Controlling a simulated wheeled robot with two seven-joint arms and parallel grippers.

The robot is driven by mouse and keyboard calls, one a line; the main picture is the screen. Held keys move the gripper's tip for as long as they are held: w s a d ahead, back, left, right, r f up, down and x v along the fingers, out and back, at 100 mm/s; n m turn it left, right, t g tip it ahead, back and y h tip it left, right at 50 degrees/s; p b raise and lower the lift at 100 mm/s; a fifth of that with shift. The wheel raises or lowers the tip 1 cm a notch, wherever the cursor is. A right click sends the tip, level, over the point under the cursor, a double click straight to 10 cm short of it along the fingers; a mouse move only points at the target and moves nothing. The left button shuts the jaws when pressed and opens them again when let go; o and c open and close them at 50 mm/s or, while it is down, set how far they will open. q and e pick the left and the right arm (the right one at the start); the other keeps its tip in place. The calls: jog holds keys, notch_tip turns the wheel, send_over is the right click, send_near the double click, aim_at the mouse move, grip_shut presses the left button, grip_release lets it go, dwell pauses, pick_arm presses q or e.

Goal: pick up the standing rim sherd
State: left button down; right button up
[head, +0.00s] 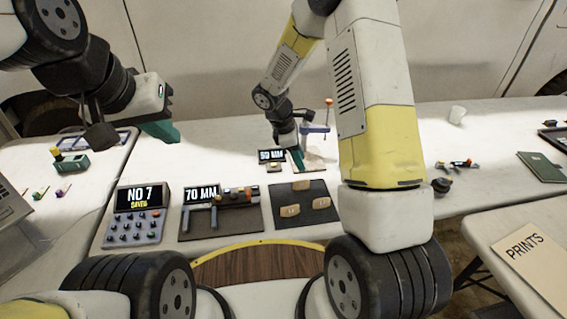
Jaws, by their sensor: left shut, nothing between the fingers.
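My left gripper (162,132), with green fingertips, is shut and empty, raised above the table at the upper left. Tan sherds lie on a dark mat (283,190): one at the back (302,186), one at front left (290,211) and one at right (322,203). I cannot make out a standing rim sherd for certain.
A keypad showing "NO 7" (137,230) and a caliper on a board (235,200) by a "70 MM" display (201,194) stand left of the mat. A clamp stand (328,115) is beside my right gripper. A white cup (457,115) stands at the back right.

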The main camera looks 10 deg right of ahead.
aim_at(294, 182)
jog(key=shift+n+h, duration=0.3)
jog(key=shift+n, duration=0.5)
jog(key=f, duration=0.2)
jog(key=w+f, duration=0.1)
jog(key=f, duration=0.1)
jog(key=a+f, duration=0.1)
jog(key=f, duration=0.1)
jog(key=shift+w+f, duration=0.15)
jog(key=shift+w, duration=0.25)
jog(key=x, duration=0.5)
jog(key=shift+d+f, duration=0.2)
jog(key=shift+f, duration=0.1)
grip_shut()
